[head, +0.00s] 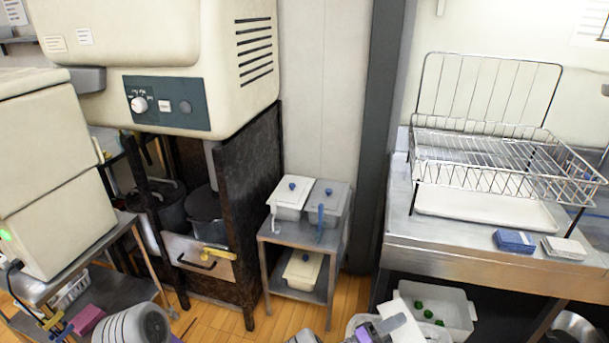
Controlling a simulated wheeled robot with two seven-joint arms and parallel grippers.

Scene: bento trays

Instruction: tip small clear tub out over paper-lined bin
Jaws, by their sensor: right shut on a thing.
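My right gripper (378,331) is at the bottom edge, right of centre, partly cut off by the frame. It is shut on a pale thing (408,321), which I take to be the small clear tub; its shape and contents are hard to make out. Part of a white rounded rim (355,324) shows just left of the gripper; I cannot tell whether this is the paper-lined bin. No paper lining shows clearly anywhere.
A white crate (468,323) with several green items stands right of the gripper, under the steel counter (430,250). A wire rack (500,165) stands on that counter. A small steel stand (290,238) with lidded containers is at the centre. Wooden floor is clear before it.

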